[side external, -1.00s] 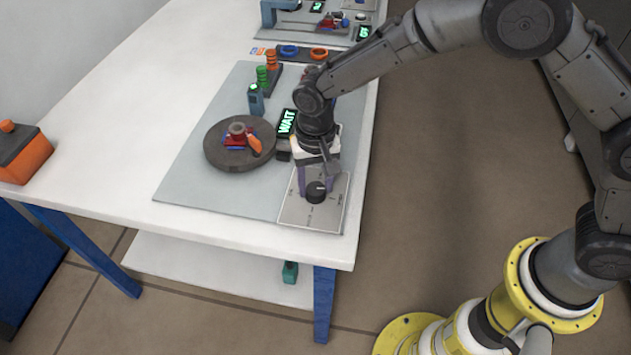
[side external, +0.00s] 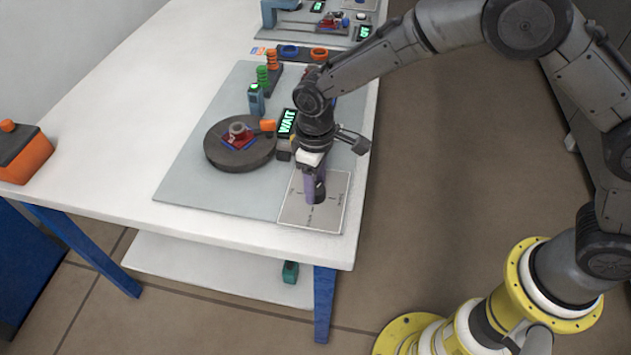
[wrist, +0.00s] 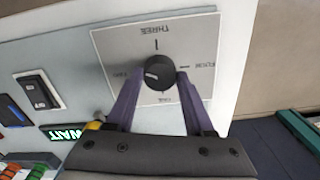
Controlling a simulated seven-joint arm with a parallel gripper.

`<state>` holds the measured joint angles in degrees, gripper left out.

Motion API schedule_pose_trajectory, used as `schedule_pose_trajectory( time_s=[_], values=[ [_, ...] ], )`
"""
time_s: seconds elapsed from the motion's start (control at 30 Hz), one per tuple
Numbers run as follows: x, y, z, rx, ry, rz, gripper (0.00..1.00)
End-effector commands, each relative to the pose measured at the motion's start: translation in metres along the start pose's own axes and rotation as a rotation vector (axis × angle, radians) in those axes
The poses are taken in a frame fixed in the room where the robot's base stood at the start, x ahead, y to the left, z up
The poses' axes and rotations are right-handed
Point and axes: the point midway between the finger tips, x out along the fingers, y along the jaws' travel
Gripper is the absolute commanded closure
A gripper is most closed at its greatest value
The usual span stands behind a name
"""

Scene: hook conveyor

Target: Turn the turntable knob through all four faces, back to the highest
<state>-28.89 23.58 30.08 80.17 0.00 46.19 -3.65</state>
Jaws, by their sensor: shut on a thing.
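The round black knob (wrist: 160,70) sits on a white square plate (wrist: 110,52) with marks around it; the far label reads THREE upside down, the right one FOUR. Its white line points about left, towards a small label that is hard to read. My gripper (wrist: 157,82) has its two purple fingers shut on either side of the knob. In the side view my gripper (side external: 315,188) partly hides the knob (side external: 320,191). The dark grey turntable (side external: 225,158) carries a red and blue part (side external: 238,137) with a grey ring and an orange piece (side external: 267,125) pointing right.
A display (side external: 287,122) beside the turntable reads WAIT in green. A rocker switch (wrist: 38,93) shows in the wrist view. Behind stand a blue device (side external: 256,100), green and orange spools and a rack with rings. An orange box (side external: 25,155) is at the far left.

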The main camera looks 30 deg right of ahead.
Motion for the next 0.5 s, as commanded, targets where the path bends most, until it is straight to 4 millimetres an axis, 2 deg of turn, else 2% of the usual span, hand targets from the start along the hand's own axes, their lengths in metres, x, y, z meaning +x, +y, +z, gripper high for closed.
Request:
schedule_pose_trajectory(
  time_s=[0.2,0.5],
  values=[
    [-0.0014,-0.0001,-0.0003,-0.189,0.001,0.000,1.00],
    [-0.0015,-0.0002,-0.0004,-0.382,0.002,0.000,1.00]
  ],
)
